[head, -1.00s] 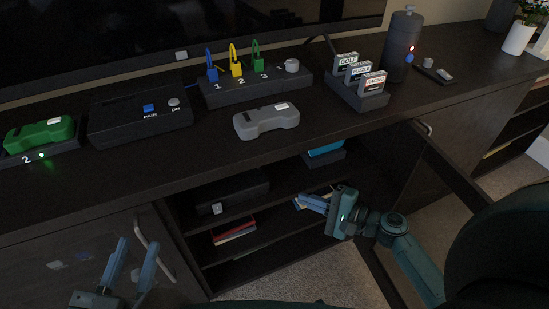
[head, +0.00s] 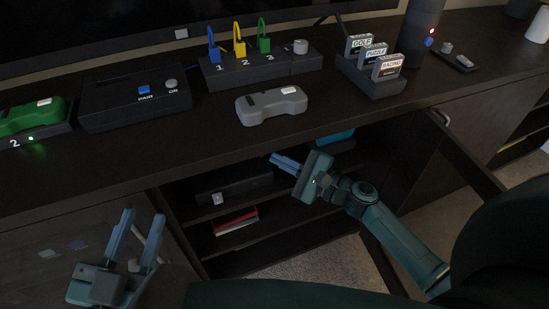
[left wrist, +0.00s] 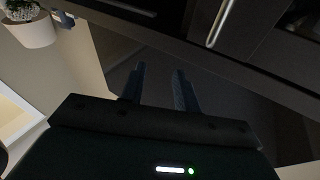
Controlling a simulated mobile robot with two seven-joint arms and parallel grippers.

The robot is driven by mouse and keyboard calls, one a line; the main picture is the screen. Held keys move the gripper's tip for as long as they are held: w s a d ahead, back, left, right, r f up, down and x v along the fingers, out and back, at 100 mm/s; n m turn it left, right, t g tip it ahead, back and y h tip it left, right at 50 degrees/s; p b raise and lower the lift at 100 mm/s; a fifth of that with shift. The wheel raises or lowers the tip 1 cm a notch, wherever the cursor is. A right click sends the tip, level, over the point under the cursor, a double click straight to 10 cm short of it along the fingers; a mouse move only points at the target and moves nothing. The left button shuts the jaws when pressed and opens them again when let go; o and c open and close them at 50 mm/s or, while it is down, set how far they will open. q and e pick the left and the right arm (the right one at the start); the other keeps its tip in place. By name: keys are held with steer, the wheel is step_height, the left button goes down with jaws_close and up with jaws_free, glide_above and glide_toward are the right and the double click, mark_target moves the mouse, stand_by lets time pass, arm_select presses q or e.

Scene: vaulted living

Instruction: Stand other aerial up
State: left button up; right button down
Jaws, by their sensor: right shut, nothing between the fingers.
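I cannot make out an aerial for certain in either view. A black box (head: 234,188) with a small white label lies on the upper shelf inside the open cabinet, and no raised rod shows on it. My right gripper (head: 276,161) is shut and empty, in front of the cabinet opening, right of the black box and apart from it. The shelf behind its fingers is partly hidden. My left gripper (head: 140,226) is open and empty, low in front of the closed cabinet door on the left. Its two fingers also show in the left wrist view (left wrist: 157,88).
On the cabinet top stand a grey handset (head: 268,107), a black console (head: 132,103), a numbered block with coloured loops (head: 222,77), a cartridge rack (head: 366,84) and a green handset (head: 30,119). Red books (head: 236,221) lie below. The open door (head: 464,158) stands at right.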

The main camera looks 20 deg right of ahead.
steer(key=shift+w+a+r, duration=0.2)
steer(key=shift+a+r, duration=0.4)
steer(key=shift+a, duration=0.25)
